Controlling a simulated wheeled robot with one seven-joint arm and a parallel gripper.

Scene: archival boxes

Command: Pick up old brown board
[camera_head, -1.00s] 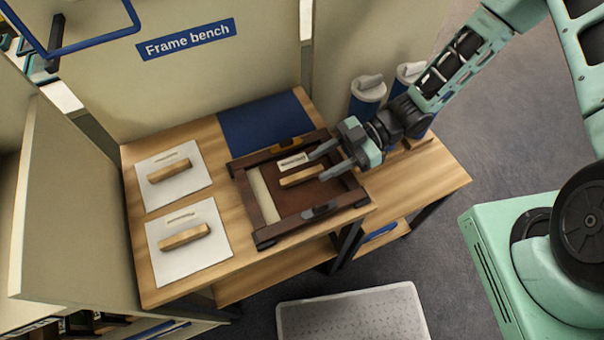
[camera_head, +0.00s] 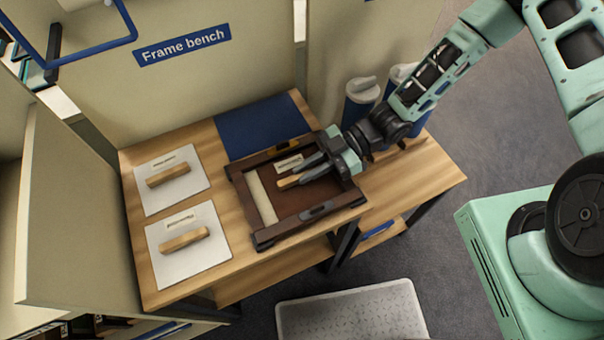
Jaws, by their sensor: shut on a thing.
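The old brown board (camera_head: 296,205) lies in a dark wooden frame (camera_head: 275,240) on the bench. It has a pale label (camera_head: 288,164) and a wooden handle block (camera_head: 289,181) on its face. My gripper (camera_head: 302,175) reaches in from the right and is shut on the handle block. Its fingers hide the right part of the block. The board still looks flat within the frame; I cannot tell whether it is raised at all.
Two white boards with wooden handles (camera_head: 184,240) (camera_head: 168,174) lie at the left of the bench (camera_head: 221,210). A blue mat (camera_head: 259,127) lies behind the frame. Blue cylinders with pale tops (camera_head: 361,97) stand at the back right. A tall panel (camera_head: 75,200) borders the left.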

